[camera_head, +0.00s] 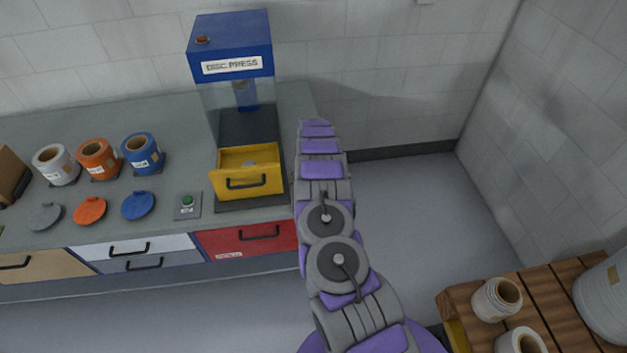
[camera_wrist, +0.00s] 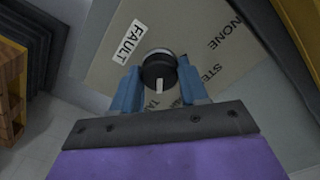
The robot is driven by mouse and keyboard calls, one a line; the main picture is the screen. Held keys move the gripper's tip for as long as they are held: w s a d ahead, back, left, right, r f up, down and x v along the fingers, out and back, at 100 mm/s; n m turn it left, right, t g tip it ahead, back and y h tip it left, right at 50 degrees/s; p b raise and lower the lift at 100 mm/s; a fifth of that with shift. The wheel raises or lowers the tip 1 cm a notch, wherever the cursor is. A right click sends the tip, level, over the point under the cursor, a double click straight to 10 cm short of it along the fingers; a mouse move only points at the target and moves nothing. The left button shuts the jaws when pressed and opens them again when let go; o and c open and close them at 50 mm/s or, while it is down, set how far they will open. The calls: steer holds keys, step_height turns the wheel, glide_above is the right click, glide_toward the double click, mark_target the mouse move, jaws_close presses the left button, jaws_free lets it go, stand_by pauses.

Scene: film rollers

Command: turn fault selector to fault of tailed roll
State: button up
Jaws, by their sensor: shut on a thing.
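The fault selector is a black round knob (camera_wrist: 157,58) with a white pointer mark on a tan panel (camera_wrist: 105,73) in the wrist view. The mark points down the picture, toward lettering that starts "TA" and is partly covered by my gripper. "NONE" and "STE" are printed to the right, and a white "FAULT" label (camera_wrist: 125,43) lies to the left. My gripper (camera_wrist: 159,68) has its blue fingers on both sides of the knob, shut on it. In the head view my arm reaches away and its gripper and the selector are hidden. No tail is distinguishable on any roll.
A counter (camera_head: 100,125) holds white, orange and blue rolls, lids, a green button (camera_head: 187,201) and a blue press (camera_head: 232,45) with a yellow drawer (camera_head: 246,180). More rolls stand on a wooden pallet (camera_head: 545,290) at right. Floor is clear between arm and right wall.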

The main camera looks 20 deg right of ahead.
steer(key=shift+w+r+m, duration=0.2)
steer(key=shift+w+m, duration=0.05)
steer(key=shift+m, duration=0.25)
steer(key=o, duration=1.1)
steer(key=shift+s+f, duration=0.15)
steer(key=shift+c, duration=0.2)
step_height(320, 180, up, 17)
steer(key=p, duration=0.1)
